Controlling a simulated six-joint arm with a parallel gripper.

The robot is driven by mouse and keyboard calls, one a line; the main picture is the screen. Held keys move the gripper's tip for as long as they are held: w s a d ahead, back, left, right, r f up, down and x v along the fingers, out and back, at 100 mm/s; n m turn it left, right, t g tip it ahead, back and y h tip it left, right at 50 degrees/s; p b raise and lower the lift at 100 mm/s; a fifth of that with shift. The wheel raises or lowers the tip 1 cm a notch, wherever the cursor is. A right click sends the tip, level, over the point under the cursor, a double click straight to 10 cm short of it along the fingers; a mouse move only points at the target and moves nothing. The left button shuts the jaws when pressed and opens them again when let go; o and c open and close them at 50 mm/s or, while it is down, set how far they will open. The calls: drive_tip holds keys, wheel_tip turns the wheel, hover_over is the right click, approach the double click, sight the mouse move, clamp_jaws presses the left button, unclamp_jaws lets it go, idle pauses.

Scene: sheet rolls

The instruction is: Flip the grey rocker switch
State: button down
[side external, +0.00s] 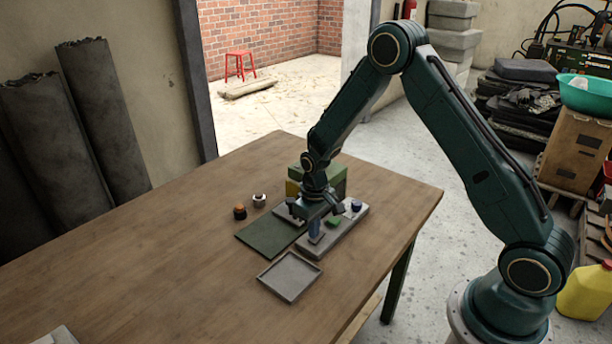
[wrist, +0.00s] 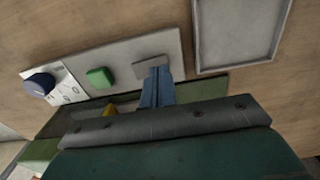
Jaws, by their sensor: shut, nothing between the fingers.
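The grey rocker switch (wrist: 153,66) sits on a flat grey panel (wrist: 120,56), at the end away from the blue knob; in the side view the panel (side external: 352,222) lies on the wooden table. My gripper (wrist: 157,72) is shut and empty, its blue fingers pointing down at the rocker. The fingertips overlap the rocker's edge in the wrist view; I cannot tell whether they touch it. In the side view my gripper (side external: 315,233) is low over the panel's near end, and the rocker shows as a small grey patch beside the fingertips. Which way the rocker is tilted is unclear.
On the panel are a green button (wrist: 100,77) and a blue knob (wrist: 38,84). A shallow grey tray (side external: 290,276) lies near the panel's end. A dark green mat (side external: 270,238) lies to the left, with green and yellow boxes (side external: 331,180) behind. The table's left is mostly clear.

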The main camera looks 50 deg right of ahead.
wheel_tip(320, 180, up, 6)
idle(0.9)
drive_tip(key=shift+r, duration=0.1)
drive_tip(key=s+a+r+t, duration=0.1)
drive_tip(key=s+a+r, duration=0.1)
drive_tip(key=s+r, duration=0.5)
drive_tip(key=s+a+r+t, duration=0.1)
drive_tip(key=s+r+t, duration=0.15)
drive_tip(key=r, duration=0.95)
drive_tip(key=s+a+r+t, duration=0.1)
drive_tip(key=s+r, duration=0.1)
drive_tip(key=s, duration=0.6)
drive_tip(key=s+a+r+t, duration=0.1)
drive_tip(key=s+r, duration=0.2)
drive_tip(key=s, duration=0.6)
drive_tip(key=shift+r, duration=0.35)
drive_tip(key=shift+w, duration=0.1)
